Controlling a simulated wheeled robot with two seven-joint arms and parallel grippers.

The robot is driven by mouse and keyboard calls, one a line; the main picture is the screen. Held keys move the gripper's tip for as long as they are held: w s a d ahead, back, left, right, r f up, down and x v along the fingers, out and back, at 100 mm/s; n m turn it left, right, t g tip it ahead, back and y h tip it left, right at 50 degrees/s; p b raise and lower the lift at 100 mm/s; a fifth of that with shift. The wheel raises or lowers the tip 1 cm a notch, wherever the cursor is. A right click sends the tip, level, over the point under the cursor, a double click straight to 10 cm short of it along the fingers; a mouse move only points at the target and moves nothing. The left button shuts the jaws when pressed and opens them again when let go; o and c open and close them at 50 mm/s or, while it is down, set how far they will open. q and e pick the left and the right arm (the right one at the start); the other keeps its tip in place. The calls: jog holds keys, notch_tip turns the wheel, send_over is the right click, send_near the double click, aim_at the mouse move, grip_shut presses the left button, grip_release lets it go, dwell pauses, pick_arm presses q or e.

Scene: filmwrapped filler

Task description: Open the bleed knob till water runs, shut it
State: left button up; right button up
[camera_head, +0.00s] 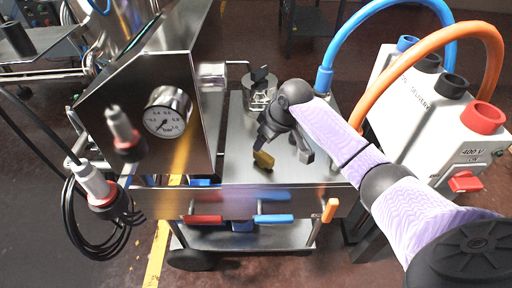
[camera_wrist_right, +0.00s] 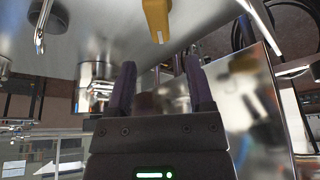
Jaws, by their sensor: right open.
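A black knob (camera_head: 260,74) tops a short steel cylinder (camera_head: 259,97) on the steel cart, behind my right gripper in the head view. I cannot tell for sure that it is the bleed knob. My right gripper (camera_head: 264,138) points down over the cart top, close to a yellow lever (camera_head: 263,160). In the right wrist view the jaws (camera_wrist_right: 163,78) are apart, with nothing clearly held between them. The yellow lever (camera_wrist_right: 157,18) shows beyond the fingertips there. A round pressure gauge (camera_head: 167,111) faces out on the slanted steel panel. No running water shows. My left gripper is out of view.
Red (camera_head: 203,219), blue (camera_head: 273,218) and orange (camera_head: 329,210) handles stick out along the cart's front edge. A white supply box (camera_head: 430,110) with blue and orange hoses stands at the right. Black cable loops (camera_head: 92,240) hang at the left.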

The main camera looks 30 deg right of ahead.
aim_at(264, 158)
jog(key=b+x, duration=0.3)
jog(key=x, duration=0.4)
jog(key=shift+s+f+b, duration=0.1)
jog(key=shift+s+b, duration=0.05)
jog(key=shift+b, duration=0.15)
jog(key=shift+c, duration=0.7)
jog(key=c, duration=0.7)
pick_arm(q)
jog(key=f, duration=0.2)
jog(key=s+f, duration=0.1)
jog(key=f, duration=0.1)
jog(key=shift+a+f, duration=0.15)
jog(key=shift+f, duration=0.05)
pick_arm(e)
grip_shut()
